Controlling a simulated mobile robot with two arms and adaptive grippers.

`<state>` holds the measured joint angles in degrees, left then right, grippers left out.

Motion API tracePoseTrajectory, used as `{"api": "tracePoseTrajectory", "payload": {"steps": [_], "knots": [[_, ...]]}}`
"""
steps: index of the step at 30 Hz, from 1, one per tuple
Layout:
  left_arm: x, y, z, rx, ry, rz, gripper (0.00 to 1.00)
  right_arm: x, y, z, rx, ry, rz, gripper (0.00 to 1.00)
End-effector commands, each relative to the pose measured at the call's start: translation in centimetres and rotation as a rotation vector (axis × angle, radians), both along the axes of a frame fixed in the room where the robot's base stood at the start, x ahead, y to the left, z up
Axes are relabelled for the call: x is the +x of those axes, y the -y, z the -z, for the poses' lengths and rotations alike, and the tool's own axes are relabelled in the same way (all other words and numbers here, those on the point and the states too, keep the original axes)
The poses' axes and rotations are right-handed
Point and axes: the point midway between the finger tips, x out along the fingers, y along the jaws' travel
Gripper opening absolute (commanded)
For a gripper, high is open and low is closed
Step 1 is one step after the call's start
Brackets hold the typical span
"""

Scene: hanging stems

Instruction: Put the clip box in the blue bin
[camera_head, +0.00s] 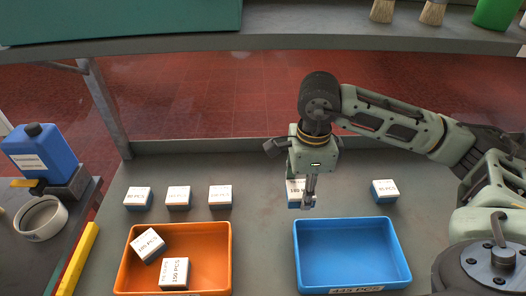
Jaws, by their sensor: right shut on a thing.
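My right gripper (308,204) points down behind the blue bin and is shut on a small white and blue clip box (294,190). The fingers and wrist hide part of this box, and I cannot tell whether it touches the table. The blue bin (403,262) stands on the table just in front of the gripper and looks empty, with a label on its front edge. Another white and blue box (384,191) sits at the right behind the blue bin. My left gripper is not in view.
Three similar boxes (178,197) stand in a row at the left. The orange bin (226,262) holds two boxes. A blue bottle (40,152) and a tape roll (40,218) are at the far left. A shelf (300,45) spans the back above the table.

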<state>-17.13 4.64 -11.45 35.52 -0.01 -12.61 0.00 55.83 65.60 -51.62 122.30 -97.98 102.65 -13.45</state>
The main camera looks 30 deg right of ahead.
Motion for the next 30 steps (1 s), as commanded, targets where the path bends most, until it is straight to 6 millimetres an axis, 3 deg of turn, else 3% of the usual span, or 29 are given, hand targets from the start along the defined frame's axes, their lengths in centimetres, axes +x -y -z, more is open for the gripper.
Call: {"api": "tracePoseTrajectory", "payload": {"steps": [7, 11, 30], "knots": [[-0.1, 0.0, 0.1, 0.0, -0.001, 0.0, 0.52, -0.4, 0.0, -0.3, 0.0, 0.001, -0.022, 0.19], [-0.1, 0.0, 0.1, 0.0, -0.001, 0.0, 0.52, -0.4, -0.9, -0.2, 0.004, 0.001, -0.152, 0.19], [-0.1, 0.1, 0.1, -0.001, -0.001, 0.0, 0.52, -2.0, -8.9, 0.3, 0.007, 0.006, -1.621, 0.19]]}}
